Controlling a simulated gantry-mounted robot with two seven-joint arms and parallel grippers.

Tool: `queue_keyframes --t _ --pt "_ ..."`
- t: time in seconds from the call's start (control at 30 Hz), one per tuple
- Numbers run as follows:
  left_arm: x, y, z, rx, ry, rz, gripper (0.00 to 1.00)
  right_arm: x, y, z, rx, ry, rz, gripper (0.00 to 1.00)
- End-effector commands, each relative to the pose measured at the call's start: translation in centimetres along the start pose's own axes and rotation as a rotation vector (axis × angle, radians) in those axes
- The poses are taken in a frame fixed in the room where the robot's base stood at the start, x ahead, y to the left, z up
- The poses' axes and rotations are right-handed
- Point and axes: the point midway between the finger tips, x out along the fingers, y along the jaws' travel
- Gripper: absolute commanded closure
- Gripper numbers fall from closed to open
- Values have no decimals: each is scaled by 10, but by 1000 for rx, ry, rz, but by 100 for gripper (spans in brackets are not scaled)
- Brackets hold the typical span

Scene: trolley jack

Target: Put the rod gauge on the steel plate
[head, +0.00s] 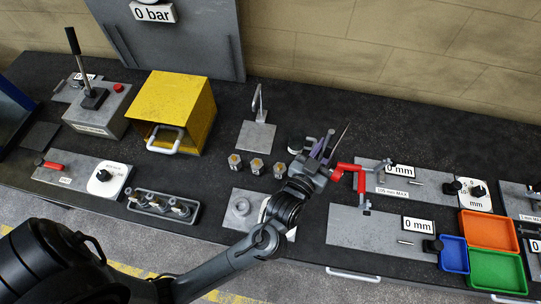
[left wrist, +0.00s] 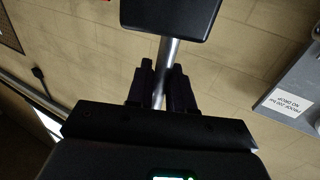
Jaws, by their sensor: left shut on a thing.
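My left gripper (head: 324,154) is above the right-middle of the bench, shut on a thin grey rod, which looks like the rod gauge (head: 341,138). In the head view the rod slants up from the fingers. In the left wrist view the silver rod (left wrist: 168,55) runs between the two dark fingers (left wrist: 160,85), with a black block (left wrist: 170,14) at its far end. Several flat grey plates lie on the bench: one (head: 250,139) with an upright hook piece, and one (head: 345,233) at the front right. I cannot tell which is the steel plate. My right gripper is out of view.
A red clamp (head: 361,187) stands just right of the gripper. A yellow box (head: 183,98), a lever unit (head: 97,110) and small hex pieces (head: 256,165) are to the left. Orange (head: 487,246), blue (head: 453,266) and green (head: 497,286) trays are at the front right.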

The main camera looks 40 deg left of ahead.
Motion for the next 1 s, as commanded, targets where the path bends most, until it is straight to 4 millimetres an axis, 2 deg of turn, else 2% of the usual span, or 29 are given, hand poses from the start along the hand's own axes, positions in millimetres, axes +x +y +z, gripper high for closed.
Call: queue_keyframes --t 0.03,0.2,0.53,0.67,1.0 --pt "1 5 6 -4 10 0 100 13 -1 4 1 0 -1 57" --pt "2 15 12 -3 8 1 100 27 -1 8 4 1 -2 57" --pt "10 18 18 1 8 2 100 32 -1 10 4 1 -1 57" --pt "24 10 27 2 7 1 100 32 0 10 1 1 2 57" --pt "77 -18 62 3 8 1 100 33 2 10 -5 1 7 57"
